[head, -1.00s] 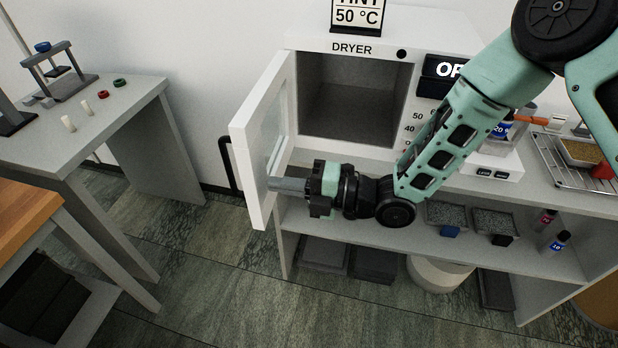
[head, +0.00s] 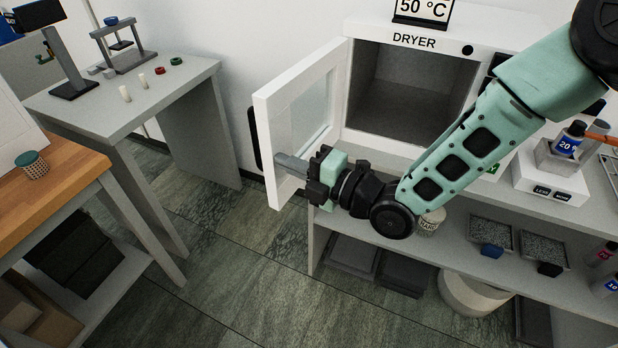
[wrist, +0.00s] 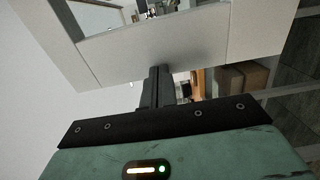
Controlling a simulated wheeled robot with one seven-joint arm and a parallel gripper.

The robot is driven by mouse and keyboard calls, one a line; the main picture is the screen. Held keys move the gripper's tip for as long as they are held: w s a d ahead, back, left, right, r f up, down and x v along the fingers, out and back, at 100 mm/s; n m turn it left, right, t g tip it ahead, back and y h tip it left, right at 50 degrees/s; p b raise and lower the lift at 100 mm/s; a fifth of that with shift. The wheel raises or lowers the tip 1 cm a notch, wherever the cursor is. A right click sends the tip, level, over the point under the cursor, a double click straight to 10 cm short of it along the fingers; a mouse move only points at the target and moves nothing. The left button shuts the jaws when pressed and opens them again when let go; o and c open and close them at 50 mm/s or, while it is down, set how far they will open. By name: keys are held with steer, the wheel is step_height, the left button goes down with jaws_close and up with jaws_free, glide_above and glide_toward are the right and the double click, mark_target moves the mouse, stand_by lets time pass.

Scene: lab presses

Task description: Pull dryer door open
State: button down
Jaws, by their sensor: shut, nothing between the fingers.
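The dryer (head: 413,42) stands on the bench with its dark chamber (head: 405,95) open to view and looking empty. Its white-framed door (head: 268,128) with a glass pane stands wide open, swung out to the left. The black door handle (head: 254,137) is on the door's outer side. My gripper (head: 284,161) is shut and empty, its fingers at the inner face of the door near its lower edge. In the wrist view, the fingers (wrist: 158,85) point at the white door frame (wrist: 150,55); I cannot tell whether they touch it.
A grey table (head: 150,100) with small parts stands at the left, and a wooden-topped bench (head: 60,185) at the lower left. Shelves under the dryer hold trays (head: 490,235) and bottles. Floor (head: 230,270) is clear between them.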

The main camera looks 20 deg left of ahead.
mark_target(263, 154)
steer(key=shift+m+t, duration=0.3)
steer(key=shift+t, duration=0.2)
steer(key=b+x, duration=0.1)
steer(key=x, duration=0.1)
steer(key=b+x, duration=0.4)
steer(key=shift+s+a+f, duration=0.3)
steer(key=shift+a, duration=0.1)
steer(key=shift+w+a+r+b, duration=0.2)
steer(key=shift+a+r+b, duration=0.05)
steer(key=shift+a+b, duration=0.25)
steer(key=shift+d, duration=0.15)
